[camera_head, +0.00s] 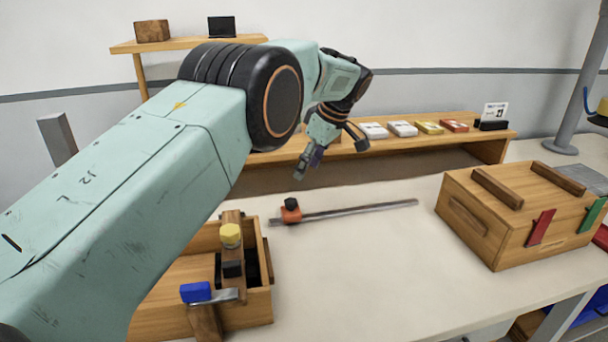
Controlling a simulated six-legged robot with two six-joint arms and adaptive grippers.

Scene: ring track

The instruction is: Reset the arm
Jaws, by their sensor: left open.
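My left arm reaches in from the left across the view, bent at a large black joint. My left gripper (331,160) is at the end of it, open and empty, above the back part of the table, with its fingers spread. A dark purplish part shows between the fingers. My right gripper is not in view.
A metal bar with an orange block (291,211) lies mid-table. A wooden box (262,305) with fixtures stands front left, partly behind my arm. A closed wooden crate (508,225) stands right. A shelf (420,143) with small boxes is behind. The white tabletop (370,270) is clear in front.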

